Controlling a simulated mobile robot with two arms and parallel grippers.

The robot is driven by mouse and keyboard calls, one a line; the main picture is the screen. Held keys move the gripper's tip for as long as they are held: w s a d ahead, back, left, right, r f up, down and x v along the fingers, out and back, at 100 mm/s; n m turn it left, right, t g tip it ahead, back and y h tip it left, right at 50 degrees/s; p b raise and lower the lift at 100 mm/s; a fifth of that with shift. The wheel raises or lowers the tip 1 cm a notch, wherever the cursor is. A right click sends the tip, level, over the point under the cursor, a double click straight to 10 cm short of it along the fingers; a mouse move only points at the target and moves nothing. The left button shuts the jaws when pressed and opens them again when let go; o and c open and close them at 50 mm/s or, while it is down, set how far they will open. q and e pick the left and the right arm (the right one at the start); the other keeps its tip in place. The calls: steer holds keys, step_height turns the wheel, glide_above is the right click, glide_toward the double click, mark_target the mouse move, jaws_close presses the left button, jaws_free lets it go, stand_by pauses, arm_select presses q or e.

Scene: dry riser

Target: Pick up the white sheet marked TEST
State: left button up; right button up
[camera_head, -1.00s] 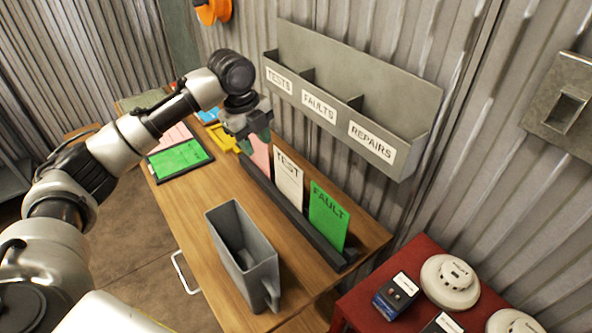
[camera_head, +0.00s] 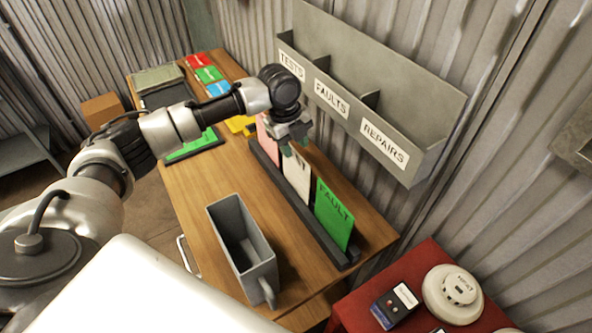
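The white sheet marked TEST (camera_head: 297,178) stands upright in a dark slotted rack (camera_head: 315,232) on the wooden desk, between a pink sheet (camera_head: 268,143) and a green FAULT sheet (camera_head: 333,214). My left gripper (camera_head: 294,145) is over the white sheet's top edge and hides most of its lettering. Its two fingers look spread apart, and the sheet does not look gripped. Whether a finger touches the sheet I cannot tell. My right gripper is not in view.
A grey wall holder (camera_head: 440,155) labelled TESTS, FAULTS and REPAIRS hangs just behind and right of the gripper. A grey open box (camera_head: 250,265) with a handle stands on the desk (camera_head: 200,190). A red cabinet (camera_head: 425,257) with detectors is at lower right.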

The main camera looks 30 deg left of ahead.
arm_select(q)
steer(key=shift+d+f, duration=0.15)
steer(key=shift+f, duration=0.9)
jaws_close()
steer(key=shift+r, duration=0.1)
